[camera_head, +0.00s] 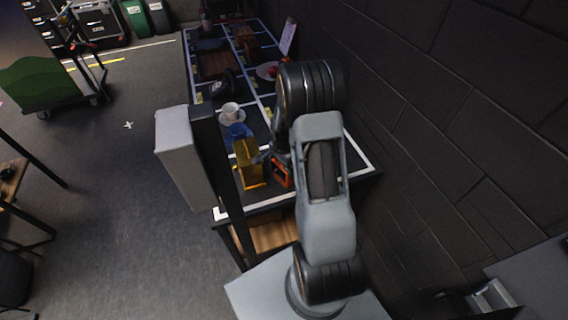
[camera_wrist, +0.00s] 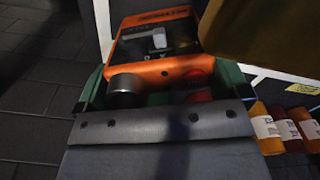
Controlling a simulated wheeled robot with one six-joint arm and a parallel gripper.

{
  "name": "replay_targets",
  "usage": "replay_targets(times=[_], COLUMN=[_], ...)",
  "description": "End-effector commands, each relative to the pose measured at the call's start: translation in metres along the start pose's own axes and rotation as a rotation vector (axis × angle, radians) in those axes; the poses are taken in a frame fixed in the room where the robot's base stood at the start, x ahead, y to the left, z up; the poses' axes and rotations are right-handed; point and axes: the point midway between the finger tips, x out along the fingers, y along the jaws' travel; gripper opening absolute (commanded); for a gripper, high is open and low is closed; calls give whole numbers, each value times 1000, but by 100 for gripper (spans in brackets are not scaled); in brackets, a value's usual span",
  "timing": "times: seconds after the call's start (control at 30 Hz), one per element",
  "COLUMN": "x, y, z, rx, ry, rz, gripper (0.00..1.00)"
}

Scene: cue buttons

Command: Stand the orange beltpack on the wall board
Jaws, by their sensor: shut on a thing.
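The orange beltpack (camera_wrist: 155,40) fills the upper middle of the wrist view, its dark panel and knobs facing the camera. In the head view it shows as a small orange and black box (camera_head: 281,172) near the front end of a dark, white-lined board (camera_head: 262,200) along the wall. My gripper (camera_wrist: 165,92) is shut on the beltpack, with green parts at both sides of it. In the head view my gripper (camera_head: 272,158) is partly hidden behind my arm. I cannot tell whether the beltpack touches the board.
A yellow-amber block (camera_head: 248,165) stands close left of the beltpack. Behind it are a blue item (camera_head: 237,132) and a white cup (camera_head: 230,110) on a saucer. The dark brick wall (camera_head: 430,130) bounds the right.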

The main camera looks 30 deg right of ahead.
Motion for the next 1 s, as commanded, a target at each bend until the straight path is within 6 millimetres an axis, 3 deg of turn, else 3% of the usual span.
replay_targets(times=[0.2,0.23,0.27,0.63,1.0], x=[5,4,4,-6,-75], y=[0,0,0,0,-1], z=[0,0,0,0,0], rx=[0,0,0,0,0], ry=[0,0,0,1,3], rz=[0,0,0,-1,-5], gripper=[62,97,100,100,100])
